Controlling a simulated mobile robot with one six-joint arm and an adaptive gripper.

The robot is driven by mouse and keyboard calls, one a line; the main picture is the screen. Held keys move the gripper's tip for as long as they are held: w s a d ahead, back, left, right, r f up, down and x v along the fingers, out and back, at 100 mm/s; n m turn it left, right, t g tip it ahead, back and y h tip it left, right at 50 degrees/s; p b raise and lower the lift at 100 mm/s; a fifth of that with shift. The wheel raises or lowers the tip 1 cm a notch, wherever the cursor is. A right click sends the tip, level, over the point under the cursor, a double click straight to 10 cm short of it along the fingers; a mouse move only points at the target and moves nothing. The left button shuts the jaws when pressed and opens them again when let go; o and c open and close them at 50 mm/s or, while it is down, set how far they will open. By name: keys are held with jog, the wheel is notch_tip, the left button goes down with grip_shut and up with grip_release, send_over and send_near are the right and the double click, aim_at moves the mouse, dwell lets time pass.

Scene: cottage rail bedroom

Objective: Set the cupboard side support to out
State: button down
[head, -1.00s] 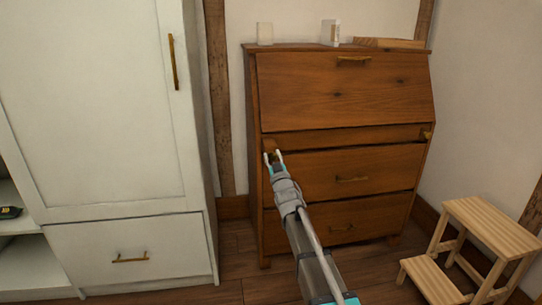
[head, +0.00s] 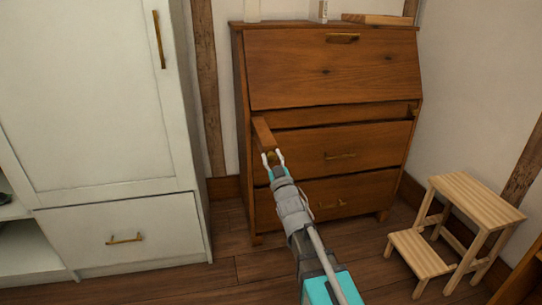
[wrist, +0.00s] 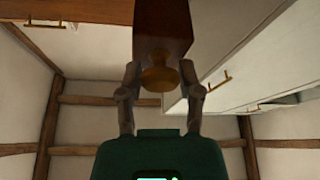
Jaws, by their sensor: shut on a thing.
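The cupboard side support (head: 263,133) is a brown wooden bar at the left of the bureau (head: 330,80), on the side facing the white cupboard. It sticks out of the bureau's front below the closed slanted flap (head: 335,65). In the wrist view the support (wrist: 163,25) runs away from me with a round brass knob (wrist: 160,78) on its end. My gripper (head: 273,159) is shut on this knob, with one finger on either side in the wrist view (wrist: 160,82).
The white cupboard (head: 95,100) stands to the left, its door and drawer closed. A wooden step stool (head: 455,230) stands at the right. Bare floor (head: 230,265) lies in front of the bureau. Small things, including a wooden board (head: 380,19), sit on the bureau top.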

jog(key=shift+c, duration=1.3)
grip_release()
jog(key=shift+w, duration=0.15)
